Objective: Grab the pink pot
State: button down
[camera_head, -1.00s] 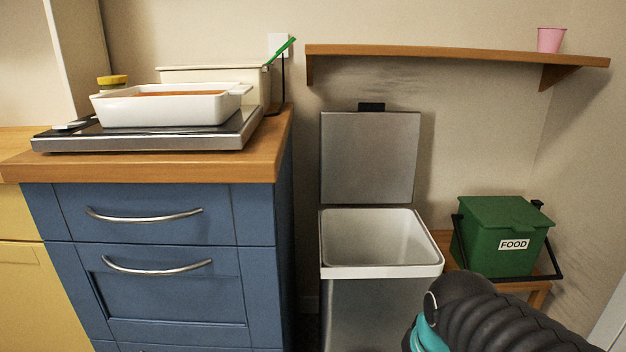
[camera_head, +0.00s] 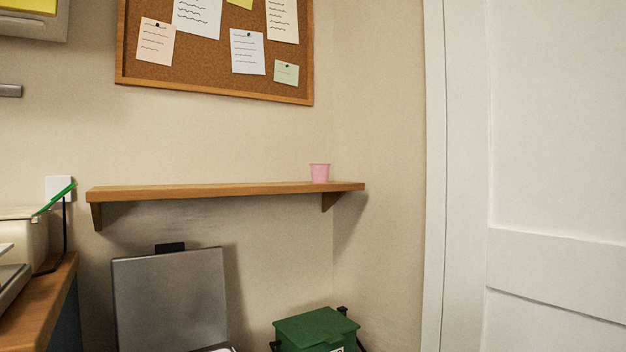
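The pink pot (camera_head: 320,173) is small and stands upright near the right end of the wooden wall shelf (camera_head: 220,190). Nothing else stands on the shelf. My gripper is not in view, and no part of my arm shows.
Below the shelf are a bin with its grey lid (camera_head: 172,300) raised and a green box (camera_head: 315,328). A wooden counter edge (camera_head: 45,300) is at the left. A cork board (camera_head: 215,50) hangs above. A white door (camera_head: 555,180) is at the right.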

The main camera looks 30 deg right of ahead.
aim_at(320, 172)
jog(key=z, duration=0.35)
jog(key=k, duration=0.5)
jog(key=z, duration=1.2)
jog(key=i, duration=0.85)
jog(key=u, duration=0.5)
jog(key=i, duration=0.65)
jog(key=u, duration=0.45)
